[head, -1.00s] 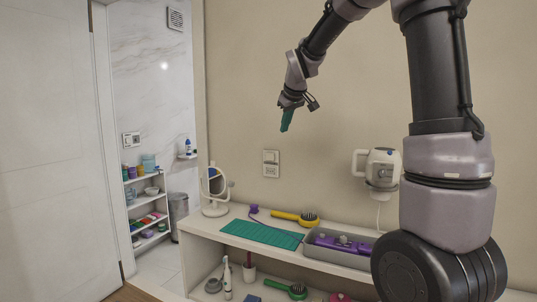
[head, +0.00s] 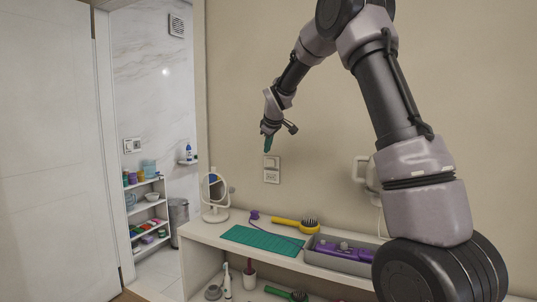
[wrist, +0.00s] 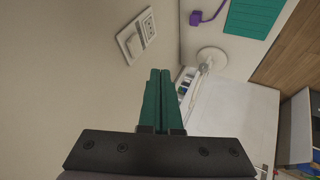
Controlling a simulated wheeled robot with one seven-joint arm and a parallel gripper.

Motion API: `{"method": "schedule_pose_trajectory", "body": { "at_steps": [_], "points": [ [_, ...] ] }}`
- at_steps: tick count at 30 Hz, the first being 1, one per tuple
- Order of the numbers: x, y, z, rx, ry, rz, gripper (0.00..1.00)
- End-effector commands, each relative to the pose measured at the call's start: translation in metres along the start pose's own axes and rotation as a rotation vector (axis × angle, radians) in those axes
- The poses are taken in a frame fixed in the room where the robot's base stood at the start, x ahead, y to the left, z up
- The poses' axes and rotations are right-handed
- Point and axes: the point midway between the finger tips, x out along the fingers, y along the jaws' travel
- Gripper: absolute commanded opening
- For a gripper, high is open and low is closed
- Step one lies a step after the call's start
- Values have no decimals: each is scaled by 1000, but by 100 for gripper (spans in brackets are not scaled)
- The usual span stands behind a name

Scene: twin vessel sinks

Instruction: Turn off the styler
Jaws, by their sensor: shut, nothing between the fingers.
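A purple styler (head: 345,248) lies in a grey tray (head: 372,266) on the shelf top; whether it is on cannot be told. Its cord seems to lead to a purple plug (head: 253,216) lying by the green mat, which also shows in the wrist view (wrist: 208,14). A white wall plate (head: 271,170) with a switch above a socket is on the beige wall; it shows in the wrist view (wrist: 136,37) too. My gripper (head: 267,147), with green fingers, is shut and empty. It is near the plate's top, apparently not touching.
A round mirror (head: 214,195) stands at the shelf's left end. A green mat (head: 262,241) and a yellow brush (head: 295,223) lie on the shelf top. A white hair dryer (head: 361,170) hangs on the wall, partly hidden behind my arm.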

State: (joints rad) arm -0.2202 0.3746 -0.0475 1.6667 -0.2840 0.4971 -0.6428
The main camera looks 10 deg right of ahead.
Motion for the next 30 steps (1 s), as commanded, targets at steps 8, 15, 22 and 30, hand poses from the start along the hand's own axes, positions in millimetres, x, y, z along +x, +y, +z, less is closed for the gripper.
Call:
{"method": "schedule_pose_trajectory", "body": {
  "at_steps": [8,15,22,30],
  "points": [
    [56,-1,2,1,-5,-3,0],
    [97,10,1,5,-1,2,0],
    [106,33,-1,4,-1,0,0],
    [107,37,-2,1,-1,-1,0]
  ]
}}
